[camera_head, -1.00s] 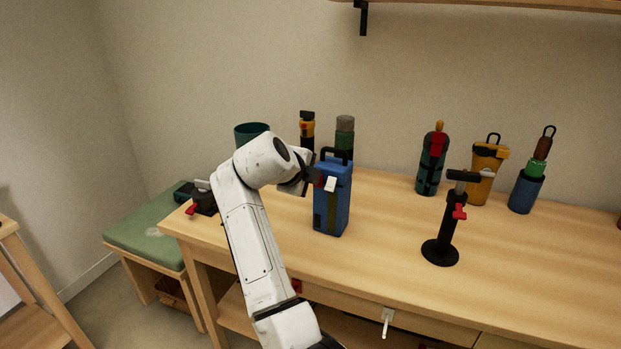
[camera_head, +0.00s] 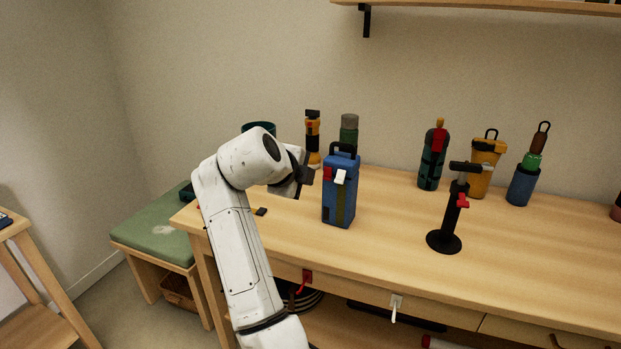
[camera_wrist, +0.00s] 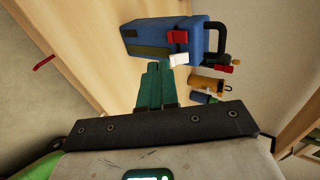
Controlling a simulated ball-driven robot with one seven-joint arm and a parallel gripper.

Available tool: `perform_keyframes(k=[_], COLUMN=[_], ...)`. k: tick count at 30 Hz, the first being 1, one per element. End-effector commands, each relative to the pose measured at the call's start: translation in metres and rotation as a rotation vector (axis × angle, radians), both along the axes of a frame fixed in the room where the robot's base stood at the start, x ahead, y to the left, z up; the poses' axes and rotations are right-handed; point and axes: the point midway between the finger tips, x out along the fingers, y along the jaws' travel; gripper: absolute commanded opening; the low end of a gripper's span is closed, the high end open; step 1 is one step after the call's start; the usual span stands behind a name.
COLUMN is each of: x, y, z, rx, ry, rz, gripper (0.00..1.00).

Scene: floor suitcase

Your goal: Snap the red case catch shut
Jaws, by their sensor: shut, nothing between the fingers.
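A blue case (camera_head: 341,205) with a black handle stands upright on the wooden bench. The red catch (camera_head: 328,173) is on its upper front, beside a white catch (camera_head: 340,177). In the wrist view the case (camera_wrist: 150,38) lies sideways across the top, with the red catch (camera_wrist: 178,36) just above the white catch (camera_wrist: 179,59). I cannot tell whether the red catch is fully closed. My gripper (camera_head: 306,176) is just left of the case, apart from the red catch. Its green fingers (camera_wrist: 153,72) are shut and empty, pointing toward the case.
A black stand (camera_head: 444,240) with a red lever is right of the case. Several bottles, including a teal one (camera_head: 432,160), stand along the back. A red lever (camera_head: 307,276) and white lever (camera_head: 395,308) are on the bench front. Bench surface between case and stand is clear.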

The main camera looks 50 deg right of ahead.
Motion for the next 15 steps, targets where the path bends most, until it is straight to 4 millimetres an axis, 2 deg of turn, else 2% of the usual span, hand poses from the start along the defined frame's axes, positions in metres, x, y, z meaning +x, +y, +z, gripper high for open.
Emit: perform_keyframes(k=[6,15], x=[-0.007,-0.011], y=[0.030,0.042], z=[0.014,0.020], rx=[-0.001,0.000], ry=[-0.001,0.001], rz=[0.001,0.001], gripper=[0.00,0.00])
